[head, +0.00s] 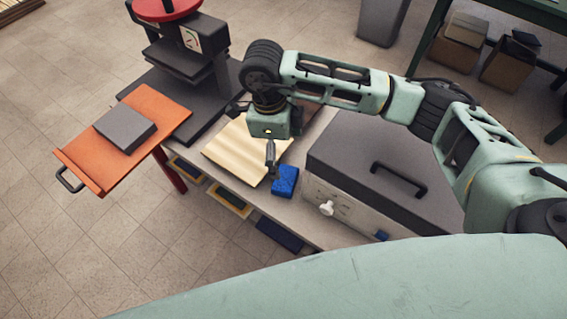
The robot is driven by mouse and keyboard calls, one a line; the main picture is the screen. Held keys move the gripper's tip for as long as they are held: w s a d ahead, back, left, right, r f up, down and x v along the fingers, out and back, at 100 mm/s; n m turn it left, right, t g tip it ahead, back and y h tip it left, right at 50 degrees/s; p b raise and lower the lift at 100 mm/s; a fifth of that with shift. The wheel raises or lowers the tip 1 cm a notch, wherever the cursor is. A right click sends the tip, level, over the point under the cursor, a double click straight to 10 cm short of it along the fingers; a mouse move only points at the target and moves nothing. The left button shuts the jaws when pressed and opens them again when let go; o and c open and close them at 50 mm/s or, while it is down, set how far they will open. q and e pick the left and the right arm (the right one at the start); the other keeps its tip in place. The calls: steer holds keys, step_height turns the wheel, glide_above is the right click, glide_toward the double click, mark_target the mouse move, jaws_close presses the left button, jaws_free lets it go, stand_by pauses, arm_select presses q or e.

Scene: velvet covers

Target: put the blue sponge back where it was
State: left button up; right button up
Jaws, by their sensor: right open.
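The blue sponge (285,181) sits on the light bench top (325,232), between a cream, ribbed sheet (238,152) and a grey-lidded box. My right gripper (271,167) is open and points down, just to the left of and above the sponge in the picture. It covers part of the cream sheet. Whether a finger touches the sponge cannot be told from this view. My left gripper is not in view.
The lidded box (345,170), with a dark handle and white knob, fills the bench's right part. A dark press (190,50) stands at the back left. An orange tray (165,105) bearing a grey block (125,129) juts out left. Shallow trays (230,200) sit below the bench top.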

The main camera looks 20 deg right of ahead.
steer(key=shift+w+a+r+b, duration=0.1)
steer(key=shift+a+r+b, duration=0.1)
steer(key=shift+r, duration=1.05)
steer(key=shift+w+a+r+b, duration=0.1)
steer(key=shift+r+b, duration=0.05)
steer(key=shift+r, duration=1.1)
